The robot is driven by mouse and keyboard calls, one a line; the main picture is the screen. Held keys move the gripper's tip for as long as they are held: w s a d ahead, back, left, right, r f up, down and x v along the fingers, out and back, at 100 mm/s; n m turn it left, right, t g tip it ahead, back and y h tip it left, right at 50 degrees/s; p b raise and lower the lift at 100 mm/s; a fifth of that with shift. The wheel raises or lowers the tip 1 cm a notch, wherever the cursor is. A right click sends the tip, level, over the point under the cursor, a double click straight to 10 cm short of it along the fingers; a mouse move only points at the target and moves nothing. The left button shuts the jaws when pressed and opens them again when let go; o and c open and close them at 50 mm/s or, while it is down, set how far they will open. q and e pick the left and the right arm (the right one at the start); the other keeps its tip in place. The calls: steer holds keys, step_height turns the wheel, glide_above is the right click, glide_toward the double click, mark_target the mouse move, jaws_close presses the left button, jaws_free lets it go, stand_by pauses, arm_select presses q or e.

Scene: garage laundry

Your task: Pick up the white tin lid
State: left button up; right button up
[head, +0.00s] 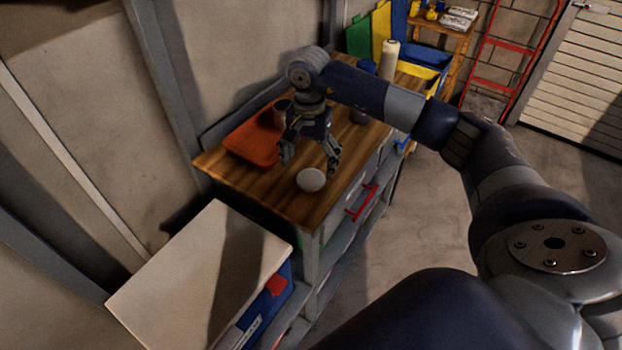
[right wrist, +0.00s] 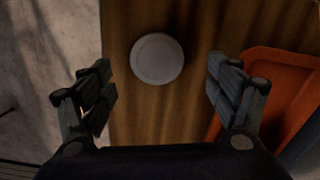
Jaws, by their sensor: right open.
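The white tin lid (head: 311,180) is a pale round disc lying flat on the wooden top of the drawer cabinet (head: 290,207), near its front edge. In the right wrist view the lid (right wrist: 157,59) shows beyond the fingertips, between the lines of the two fingers. My right gripper (head: 309,163) hangs above the cabinet top, just behind the lid and apart from it. Its fingers are spread and nothing is between them; the right wrist view also shows the gripper open (right wrist: 160,85). My left gripper is not in view.
An orange tray (head: 252,142) lies left of the gripper, and shows at the right in the wrist view (right wrist: 263,75). A dark cup, a blue item and a cream bottle (head: 389,60) stand farther back. A white-topped box (head: 205,270) stands in front of the cabinet.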

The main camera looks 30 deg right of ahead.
mark_target(311, 179)
steer(key=f, duration=0.1)
steer(key=f+p, duration=0.1)
steer(key=f, duration=0.2)
steer(key=shift+s+d+f+p, duration=0.15)
steer(key=shift+s+p, duration=0.1)
steer(key=shift+p, duration=0.15)
steer(key=shift+f, duration=0.2)
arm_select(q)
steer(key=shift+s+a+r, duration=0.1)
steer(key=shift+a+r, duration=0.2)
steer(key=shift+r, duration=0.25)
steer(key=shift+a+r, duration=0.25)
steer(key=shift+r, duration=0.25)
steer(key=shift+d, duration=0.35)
arm_select(e)
steer(key=c, duration=0.8)
